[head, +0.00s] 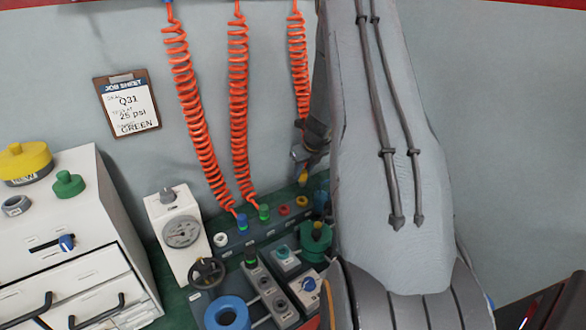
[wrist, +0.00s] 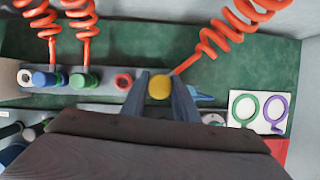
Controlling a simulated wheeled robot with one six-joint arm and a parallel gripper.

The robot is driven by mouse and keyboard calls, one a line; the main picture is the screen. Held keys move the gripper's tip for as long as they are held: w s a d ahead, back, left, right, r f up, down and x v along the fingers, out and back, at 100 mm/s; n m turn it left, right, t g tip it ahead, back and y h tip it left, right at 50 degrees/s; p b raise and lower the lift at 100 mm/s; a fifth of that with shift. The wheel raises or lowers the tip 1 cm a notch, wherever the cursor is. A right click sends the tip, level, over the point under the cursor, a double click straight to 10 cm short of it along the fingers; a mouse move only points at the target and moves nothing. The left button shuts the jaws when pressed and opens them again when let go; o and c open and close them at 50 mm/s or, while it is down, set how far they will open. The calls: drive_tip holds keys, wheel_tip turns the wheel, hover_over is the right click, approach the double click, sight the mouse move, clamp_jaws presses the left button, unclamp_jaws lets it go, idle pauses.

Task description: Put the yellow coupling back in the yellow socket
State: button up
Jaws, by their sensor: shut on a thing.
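The yellow coupling (head: 303,179) hangs at the lower end of the right orange coiled hose. My gripper (head: 306,168) is shut on it. In the wrist view, the coupling (wrist: 160,88) sits between the two fingers of my gripper (wrist: 161,98). In the head view, the yellow socket (head: 302,201) is on the grey socket rail, just below the coupling, with a small gap seeming to show between them. In the wrist view the yellow socket cannot be made out behind the coupling and fingers.
On the rail, a blue coupling (head: 242,222) and green coupling (head: 264,211) are seated, with hoses. A red socket (head: 284,210) and a white socket (head: 220,240) are empty. A gauge box (head: 181,234) is left.

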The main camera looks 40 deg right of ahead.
drive_tip(key=shift+f+b, duration=2.75)
drive_tip(key=shift+b, duration=0.6)
drive_tip(key=shift+p, duration=0.6)
drive_tip(key=shift+f+b, duration=1.15)
drive_tip(key=shift+f, duration=0.35)
drive_tip(key=o, duration=1.2)
drive_tip(key=v, duration=0.8)
drive_tip(key=shift+p, duration=0.3)
